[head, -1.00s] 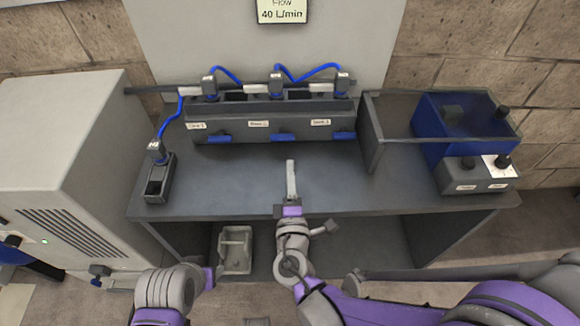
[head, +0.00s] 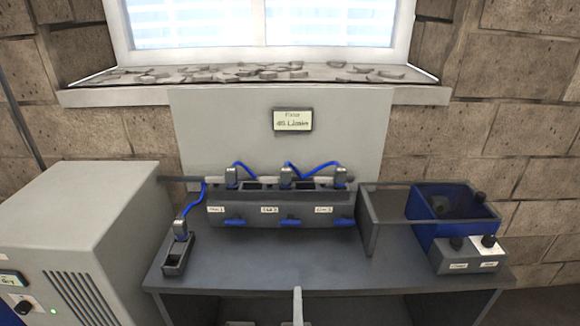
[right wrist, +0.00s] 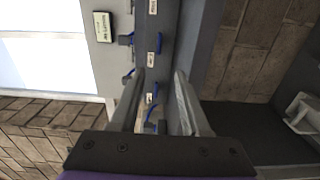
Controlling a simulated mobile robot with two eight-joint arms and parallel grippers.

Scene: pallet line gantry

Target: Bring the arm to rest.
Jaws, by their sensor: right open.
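My right gripper (head: 297,303) shows only as a pale fingertip at the bottom edge of the head view, in front of the bench. In the right wrist view, my right gripper (right wrist: 160,78) has its two fingers apart with nothing held between them. Beyond the fingers are the dark manifold's front with white labels and blue levers. The rest of my right arm is hidden below the head picture. My left gripper is out of view.
The grey bench (head: 290,265) has clear room in front of the dark manifold (head: 280,209) with blue hoses. A small dark block (head: 176,254) stands left, a blue bin (head: 452,212) right. A grey cabinet (head: 75,225) stands beside the bench.

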